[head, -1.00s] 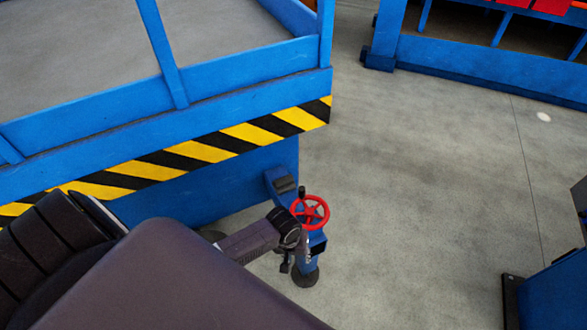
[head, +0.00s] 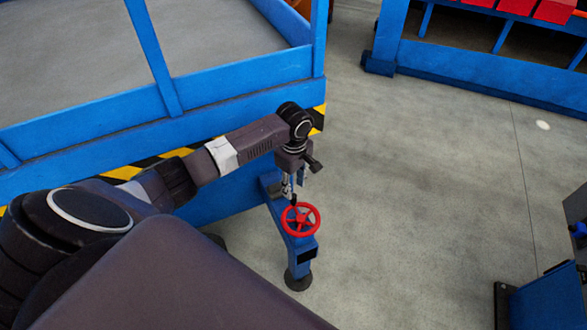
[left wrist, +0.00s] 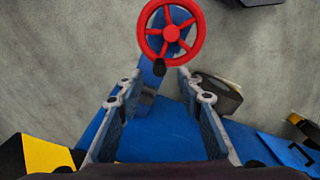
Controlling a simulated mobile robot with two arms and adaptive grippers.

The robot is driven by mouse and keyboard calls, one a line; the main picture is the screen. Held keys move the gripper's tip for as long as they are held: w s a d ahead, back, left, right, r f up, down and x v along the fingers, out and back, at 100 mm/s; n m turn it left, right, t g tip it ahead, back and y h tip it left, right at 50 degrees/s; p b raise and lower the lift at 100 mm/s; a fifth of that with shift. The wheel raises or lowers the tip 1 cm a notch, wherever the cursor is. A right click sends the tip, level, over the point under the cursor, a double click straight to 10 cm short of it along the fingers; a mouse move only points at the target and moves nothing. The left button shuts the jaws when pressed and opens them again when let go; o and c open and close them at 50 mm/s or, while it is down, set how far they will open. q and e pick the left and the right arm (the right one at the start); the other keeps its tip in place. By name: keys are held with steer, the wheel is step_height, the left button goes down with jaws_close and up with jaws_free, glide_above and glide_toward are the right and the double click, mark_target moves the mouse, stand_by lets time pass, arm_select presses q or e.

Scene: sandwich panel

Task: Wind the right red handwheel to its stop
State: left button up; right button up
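The red handwheel (head: 300,219) sits on top of a blue outrigger leg at the corner of the blue platform. It has several spokes and a dark handle knob at its rim. In the left wrist view the wheel (left wrist: 170,33) is at the top, with the knob (left wrist: 159,67) on its near edge, pointing toward my fingers. My left gripper (head: 290,190) hangs fingers-down just behind the wheel in the head view. In the left wrist view its fingers (left wrist: 160,90) are spread apart with nothing between them. My right gripper is not in view.
The blue platform (head: 240,78) with a yellow-black striped edge (head: 127,172) stands at left, close to my left arm. A blue rack (head: 480,78) with red items is at the top right. A blue structure (head: 550,300) is at bottom right. Grey floor between is clear.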

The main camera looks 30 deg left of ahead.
mark_target(294, 196)
arm_select(q)
steer(key=shift+a+f, duration=0.1)
steer(key=shift+a, duration=0.1)
steer(key=shift+w+f, duration=0.1)
steer(key=shift+f, duration=3.5)
jaws_close()
